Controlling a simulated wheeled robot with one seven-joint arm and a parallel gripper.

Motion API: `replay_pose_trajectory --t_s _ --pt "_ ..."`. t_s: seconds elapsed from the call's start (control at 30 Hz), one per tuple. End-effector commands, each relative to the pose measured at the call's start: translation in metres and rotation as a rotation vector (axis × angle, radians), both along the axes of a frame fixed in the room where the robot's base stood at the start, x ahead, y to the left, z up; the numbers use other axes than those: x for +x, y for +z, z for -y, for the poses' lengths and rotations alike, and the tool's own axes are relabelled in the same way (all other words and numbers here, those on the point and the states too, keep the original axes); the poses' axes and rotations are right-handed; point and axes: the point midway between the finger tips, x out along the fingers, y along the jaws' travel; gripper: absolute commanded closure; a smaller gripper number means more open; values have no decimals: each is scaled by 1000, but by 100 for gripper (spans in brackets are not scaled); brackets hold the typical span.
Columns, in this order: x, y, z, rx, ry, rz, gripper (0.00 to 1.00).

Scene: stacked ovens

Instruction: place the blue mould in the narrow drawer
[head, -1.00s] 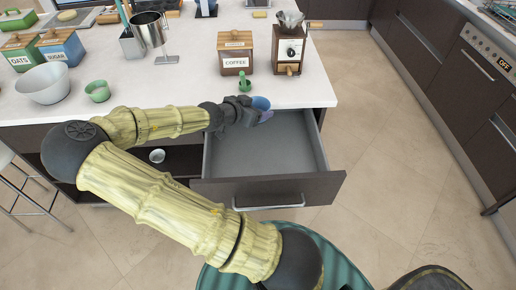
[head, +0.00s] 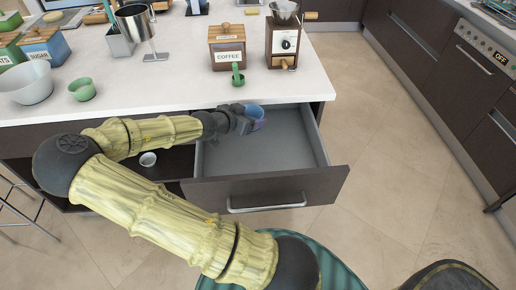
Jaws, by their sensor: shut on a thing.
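The blue mould (head: 256,115) is a small blue cup in the head view, at the back left of the open drawer. My gripper (head: 246,120) is shut on it and reaches in from the left. The drawer (head: 270,152) is pulled out from under the white counter and its grey floor looks empty. The mould shows over the drawer's opening, below the counter's front edge. I cannot tell whether it touches the drawer floor. My gripper hides part of the mould and of the drawer's left side.
The white counter (head: 150,85) holds a coffee box (head: 227,48), a wooden grinder (head: 283,45), a green scoop (head: 238,75), a green bowl (head: 82,89) and a white bowl (head: 28,82). A small white cup (head: 148,159) stands on the dark shelf left of the drawer. Floor is free at right.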

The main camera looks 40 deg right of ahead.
Motion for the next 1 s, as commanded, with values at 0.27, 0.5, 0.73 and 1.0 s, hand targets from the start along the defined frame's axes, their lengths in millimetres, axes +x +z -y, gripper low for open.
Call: replay_pose_trajectory --t_s 0.27,0.5,0.73,1.0 --pt "-1 -38 1 0 -2 -3 61" --pt "-1 -90 1 0 -2 -3 61" --pt "0 -132 1 -1 0 -2 61" --pt "0 -138 0 0 0 1 61"
